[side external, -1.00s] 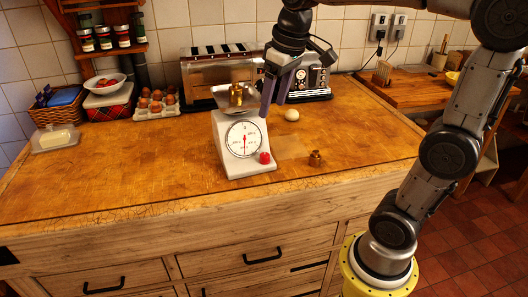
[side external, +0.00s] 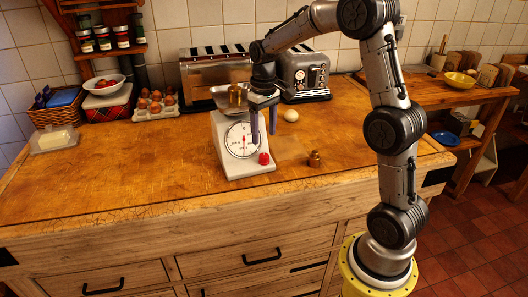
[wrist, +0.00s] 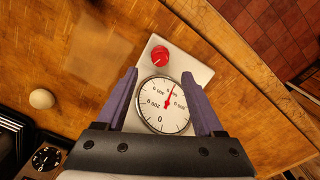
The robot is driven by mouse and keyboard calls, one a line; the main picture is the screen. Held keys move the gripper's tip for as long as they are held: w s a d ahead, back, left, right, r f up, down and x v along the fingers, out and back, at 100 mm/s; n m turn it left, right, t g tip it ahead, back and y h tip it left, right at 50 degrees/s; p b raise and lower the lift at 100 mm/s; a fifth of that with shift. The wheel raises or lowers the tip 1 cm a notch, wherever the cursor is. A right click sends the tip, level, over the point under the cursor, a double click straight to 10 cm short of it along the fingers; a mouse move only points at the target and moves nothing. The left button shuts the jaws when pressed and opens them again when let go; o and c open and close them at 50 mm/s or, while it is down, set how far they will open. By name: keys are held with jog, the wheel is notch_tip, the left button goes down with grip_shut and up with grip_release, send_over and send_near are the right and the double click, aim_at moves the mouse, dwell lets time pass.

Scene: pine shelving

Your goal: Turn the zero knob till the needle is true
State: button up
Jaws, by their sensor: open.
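A white kitchen scale (side external: 233,166) stands on the wooden worktop with a round dial (side external: 242,140). The red zero knob (side external: 264,158) sits at the lower right of its face. My gripper (side external: 264,132) is open and empty, fingers down, above the scale's right side. In the wrist view the red knob (wrist: 160,56) appears just beyond and between the fingertips (wrist: 160,73), apart from both.
Toasters (side external: 303,75) stand at the back. An egg carton (side external: 156,107) is at the left. The front left worktop is clear.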

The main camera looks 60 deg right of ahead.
aim_at(264, 155)
notch_tip(264, 155, down, 7)
jog(key=shift+f, duration=0.15)
jog(key=shift+c, duration=0.2)
grip_shut()
dwell(0.3)
